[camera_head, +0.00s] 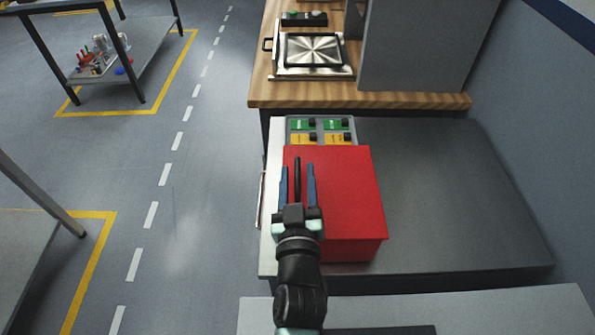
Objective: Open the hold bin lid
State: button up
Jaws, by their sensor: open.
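The hold bin appears to be the red box (350,195) on the dark grey counter. Its flat red top is down and covers the inside. My gripper (298,170) reaches over the left part of this top from the near side. Its two blue fingers are apart, pointing away from me. A thin dark bar (297,178) shows between the fingers; I cannot tell whether it is the lid's handle or whether the fingers touch it. My gripper and wrist hide part of the box's left side.
A panel with green and yellow labels (320,130) sits just behind the box. The dark counter (450,200) is clear to the right. Behind stand a wooden bench (410,100), a metal plate fixture (313,50) and a grey cabinet (425,45). Floor is open at left.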

grip_shut()
jog(key=shift+d, duration=0.1)
dwell(1.4)
